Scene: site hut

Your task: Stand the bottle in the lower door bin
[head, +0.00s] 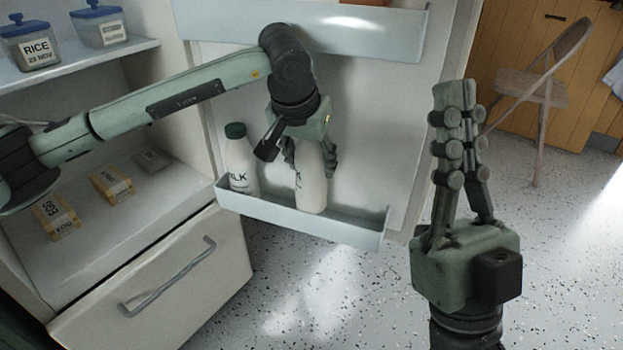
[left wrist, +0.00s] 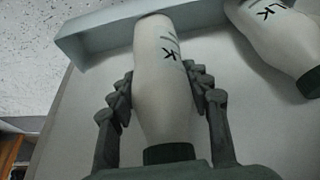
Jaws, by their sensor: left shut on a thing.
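A white milk bottle (head: 312,186) with dark lettering is upright, or nearly so, at the lower door bin (head: 300,222). My left gripper (head: 308,160) is shut around its upper body from above. In the left wrist view the bottle (left wrist: 160,80) is between both fingers (left wrist: 163,98), its dark green cap towards the palm. Its base is at the bin, seen behind it in the left wrist view (left wrist: 95,42); I cannot tell whether it touches the floor of the bin. My right gripper (head: 455,95) points up, empty, its fingertips together.
Another milk bottle (head: 241,165) with a green cap stands at the bin's left end. Fridge shelves at left hold jars (head: 32,48) and small cartons (head: 112,185). A folding chair (head: 540,90) stands at far right.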

